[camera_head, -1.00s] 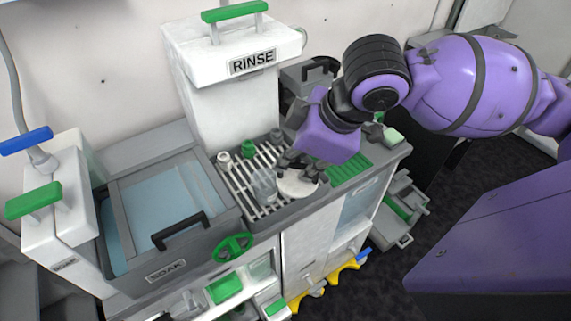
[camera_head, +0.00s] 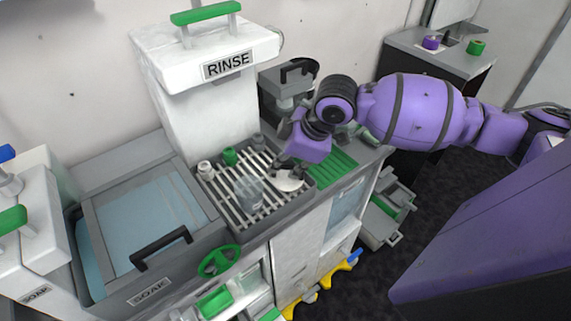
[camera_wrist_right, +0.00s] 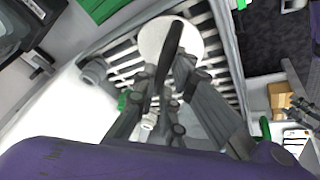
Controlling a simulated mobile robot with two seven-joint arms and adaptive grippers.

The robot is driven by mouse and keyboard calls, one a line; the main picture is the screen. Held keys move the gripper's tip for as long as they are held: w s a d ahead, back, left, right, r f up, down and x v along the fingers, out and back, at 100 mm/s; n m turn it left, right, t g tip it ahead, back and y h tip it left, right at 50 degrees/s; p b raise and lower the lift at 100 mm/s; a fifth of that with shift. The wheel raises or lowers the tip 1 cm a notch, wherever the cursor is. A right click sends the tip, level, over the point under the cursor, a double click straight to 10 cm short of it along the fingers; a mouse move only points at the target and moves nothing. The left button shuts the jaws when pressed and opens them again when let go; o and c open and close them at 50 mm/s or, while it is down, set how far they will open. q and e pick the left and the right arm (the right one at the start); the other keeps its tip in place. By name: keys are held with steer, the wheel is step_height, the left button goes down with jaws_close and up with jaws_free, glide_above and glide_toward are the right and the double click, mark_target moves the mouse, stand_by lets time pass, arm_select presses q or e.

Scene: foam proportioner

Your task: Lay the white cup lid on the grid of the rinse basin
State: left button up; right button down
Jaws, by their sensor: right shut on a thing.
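The white cup lid (camera_head: 289,181) is a flat round disc at the right end of the rinse basin's grid (camera_head: 222,187). My right gripper (camera_head: 287,168) points down and is shut on the lid. In the right wrist view the lid (camera_wrist_right: 156,36) shows between and behind the fingers (camera_wrist_right: 172,55), with the grid bars (camera_wrist_right: 125,62) around it. I cannot tell whether the lid touches the bars. My left gripper is not in view.
A clear cup (camera_head: 250,192) stands on the grid left of the lid. Small white (camera_head: 205,170), green (camera_head: 230,157) and grey (camera_head: 258,142) parts line its back edge. The green ribbed mat (camera_head: 333,168) lies to the right. The white rinse tower (camera_head: 205,110) rises behind.

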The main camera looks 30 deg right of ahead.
steer(key=shift+f, duration=0.15)
steer(key=c, duration=1.8)
jaws_free()
steer(key=shift+f, duration=0.1)
arm_select(q)
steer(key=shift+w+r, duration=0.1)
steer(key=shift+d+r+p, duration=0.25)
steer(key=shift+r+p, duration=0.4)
steer(key=shift+p, duration=0.35)
arm_select(e)
steer(key=v, duration=1.2)
